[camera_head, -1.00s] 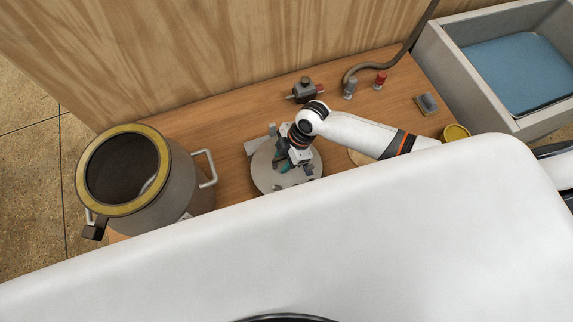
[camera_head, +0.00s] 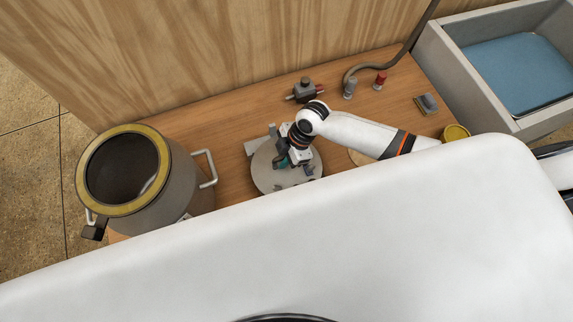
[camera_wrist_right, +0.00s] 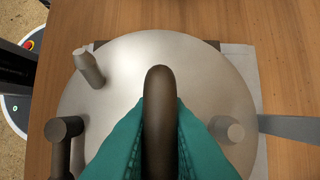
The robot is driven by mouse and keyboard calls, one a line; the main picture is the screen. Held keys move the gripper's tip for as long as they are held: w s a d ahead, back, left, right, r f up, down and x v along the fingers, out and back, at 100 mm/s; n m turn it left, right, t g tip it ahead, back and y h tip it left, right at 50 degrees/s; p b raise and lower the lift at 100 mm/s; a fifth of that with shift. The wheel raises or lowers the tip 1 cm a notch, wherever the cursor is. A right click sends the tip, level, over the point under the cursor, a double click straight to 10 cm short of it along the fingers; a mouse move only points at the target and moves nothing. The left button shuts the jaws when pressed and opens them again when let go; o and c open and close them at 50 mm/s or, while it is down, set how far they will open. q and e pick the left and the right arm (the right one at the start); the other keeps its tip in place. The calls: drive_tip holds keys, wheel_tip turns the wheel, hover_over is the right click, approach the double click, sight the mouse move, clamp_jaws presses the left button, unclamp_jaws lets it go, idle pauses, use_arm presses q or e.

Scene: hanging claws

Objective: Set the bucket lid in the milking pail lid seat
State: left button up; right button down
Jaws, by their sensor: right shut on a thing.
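The bucket lid (camera_head: 267,178) is a round grey metal disc lying on the wooden bench in the head view, and it fills much of the right wrist view (camera_wrist_right: 200,62). My right gripper (camera_head: 283,161) is over it, with its teal fingers (camera_wrist_right: 160,140) shut on the lid's dark handle (camera_wrist_right: 160,95). Short metal stubs stand on the lid around the handle. The milking pail (camera_head: 172,188) stands to the left, with a yellow ring (camera_head: 88,200) around its open dark mouth. My left gripper is not in view.
A grey sink (camera_head: 455,75) with blue inside is at the right. A wooden wall rises behind. A large white surface hides the front.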

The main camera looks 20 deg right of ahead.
drive_tip(key=shift+r, duration=0.1)
idle(0.7)
wheel_tip(320, 180, up, 10)
drive_tip(key=shift+p, duration=0.6)
drive_tip(key=c, duration=1.9)
unclamp_jaws()
drive_tip(key=shift+c, duration=0.2)
clamp_jaws()
